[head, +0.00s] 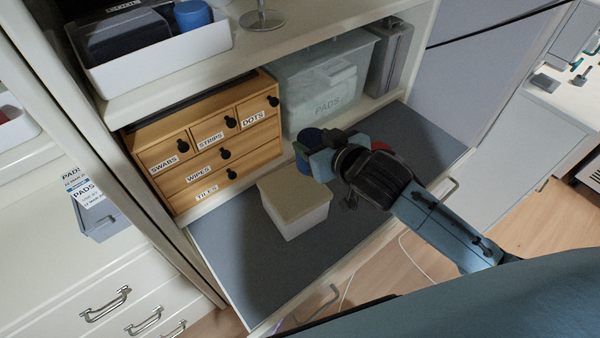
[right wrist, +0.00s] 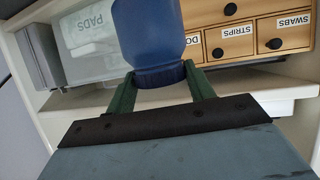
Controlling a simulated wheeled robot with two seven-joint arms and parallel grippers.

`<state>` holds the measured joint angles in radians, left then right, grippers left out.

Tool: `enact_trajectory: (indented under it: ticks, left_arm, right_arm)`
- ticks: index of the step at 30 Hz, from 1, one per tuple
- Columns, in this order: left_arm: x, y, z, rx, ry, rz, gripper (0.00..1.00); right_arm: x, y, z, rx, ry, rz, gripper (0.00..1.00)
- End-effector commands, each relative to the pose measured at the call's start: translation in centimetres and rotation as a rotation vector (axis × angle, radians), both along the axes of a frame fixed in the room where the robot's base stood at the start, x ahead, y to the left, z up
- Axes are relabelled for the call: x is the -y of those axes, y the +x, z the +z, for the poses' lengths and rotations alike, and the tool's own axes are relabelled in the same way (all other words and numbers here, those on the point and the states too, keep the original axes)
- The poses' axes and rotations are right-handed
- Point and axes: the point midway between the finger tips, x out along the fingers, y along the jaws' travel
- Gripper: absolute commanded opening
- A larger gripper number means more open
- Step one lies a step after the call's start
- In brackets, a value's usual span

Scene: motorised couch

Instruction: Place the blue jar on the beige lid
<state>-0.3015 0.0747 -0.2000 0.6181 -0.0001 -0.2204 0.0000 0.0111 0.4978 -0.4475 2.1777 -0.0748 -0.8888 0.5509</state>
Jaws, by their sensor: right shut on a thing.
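The blue jar (head: 303,158) is held in my right gripper (head: 325,150) above the grey counter, right of and behind the white box. In the right wrist view the jar (right wrist: 150,35) sits between the two green fingers of the right gripper (right wrist: 160,82), which grip its darker blue end. The beige lid (head: 293,193) tops the white box (head: 302,222) on the counter. Its top is bare, and the jar is apart from it. My left gripper is not in view.
A wooden drawer unit (head: 208,158) and a translucent PADS bin (head: 318,92) stand behind. A red round thing (head: 312,137) shows partly behind my gripper. The upper shelf (head: 160,96) overhangs the back. The grey counter (head: 250,262) is clear in front of the box.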

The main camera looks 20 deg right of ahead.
Motion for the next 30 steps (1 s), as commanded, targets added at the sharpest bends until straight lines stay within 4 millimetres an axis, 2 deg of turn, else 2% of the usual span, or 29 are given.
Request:
enact_trajectory:
  ticks: [1, 3, 7, 11, 18, 25, 30]
  left_arm:
    - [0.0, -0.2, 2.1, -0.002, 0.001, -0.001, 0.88]
    - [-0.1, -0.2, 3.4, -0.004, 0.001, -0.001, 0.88]
    - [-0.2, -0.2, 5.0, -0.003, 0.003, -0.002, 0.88]
    - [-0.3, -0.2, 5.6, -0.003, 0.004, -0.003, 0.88]
    - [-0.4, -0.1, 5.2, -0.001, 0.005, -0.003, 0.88]
    - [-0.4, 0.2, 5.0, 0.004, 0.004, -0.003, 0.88]
    - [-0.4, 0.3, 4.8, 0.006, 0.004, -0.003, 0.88]
  right_arm:
    - [-0.2, 0.5, 1.3, -0.002, 0.002, 0.026, 0.17]
    - [-0.4, 1.0, 1.6, 0.0, 0.007, 0.062, 0.17]
    - [-0.7, 1.6, 2.0, 0.01, 0.018, 0.108, 0.17]
    - [-0.9, 2.0, 1.8, 0.017, 0.025, 0.129, 0.17]
    - [-0.9, 2.0, -2.7, 0.017, 0.027, 0.133, 0.17]
    - [-0.9, 2.0, -5.1, 0.018, 0.028, 0.134, 0.17]
    - [-0.9, 2.0, -7.5, 0.018, 0.027, 0.133, 0.17]
